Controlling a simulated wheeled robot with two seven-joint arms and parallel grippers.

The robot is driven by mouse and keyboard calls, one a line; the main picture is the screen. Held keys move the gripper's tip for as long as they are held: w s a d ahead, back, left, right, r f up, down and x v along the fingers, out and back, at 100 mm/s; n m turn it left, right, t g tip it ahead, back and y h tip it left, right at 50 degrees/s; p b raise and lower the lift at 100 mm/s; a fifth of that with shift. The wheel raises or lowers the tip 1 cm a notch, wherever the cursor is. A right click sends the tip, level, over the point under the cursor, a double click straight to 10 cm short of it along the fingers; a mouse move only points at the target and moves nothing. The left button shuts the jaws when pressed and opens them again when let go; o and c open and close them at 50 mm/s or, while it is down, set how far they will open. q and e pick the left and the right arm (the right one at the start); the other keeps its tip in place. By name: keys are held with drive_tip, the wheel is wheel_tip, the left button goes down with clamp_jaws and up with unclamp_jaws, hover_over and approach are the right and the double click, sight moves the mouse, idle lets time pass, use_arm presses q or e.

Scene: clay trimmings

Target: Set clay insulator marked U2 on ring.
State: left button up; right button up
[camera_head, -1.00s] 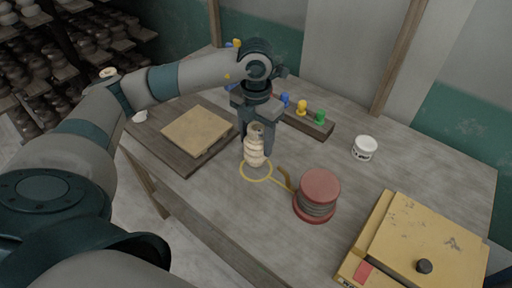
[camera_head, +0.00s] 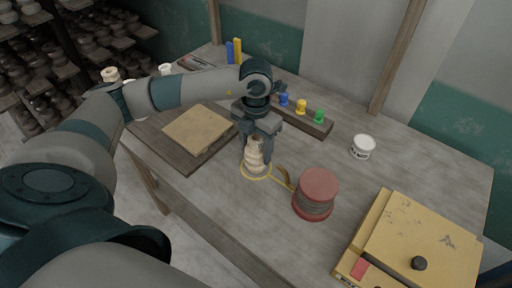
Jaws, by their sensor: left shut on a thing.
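The cream ribbed clay insulator (camera_head: 255,158) stands upright between the fingers of my left gripper (camera_head: 256,150), which is shut on it. Its lower end is at the yellow ring (camera_head: 247,175) marked on the table, inside the ring's outline as seen from here. I cannot tell for sure whether its base touches the table. No U2 mark can be read at this size. My right gripper is not in view.
A red spool (camera_head: 316,192) stands right of the ring. A yellow box (camera_head: 420,235) with a black knob is at the front right. A white jar (camera_head: 362,147), a wooden block with coloured pegs (camera_head: 307,123) and a tan board (camera_head: 199,129) lie around. The table (camera_head: 215,205) is bare in front.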

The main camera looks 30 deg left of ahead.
use_arm(q)
drive_tip(key=shift+f, duration=0.15)
drive_tip(key=o, duration=1.5)
drive_tip(key=shift+r, duration=0.2)
drive_tip(key=shift+r, duration=0.1)
drive_tip(key=shift+r, duration=0.35)
wheel_tip(320, 180, up, 10)
drive_tip(key=b, duration=0.3)
drive_tip(key=shift+f, duration=0.25)
drive_tip(key=shift+r+b, duration=0.4)
drive_tip(key=shift+r, duration=0.4)
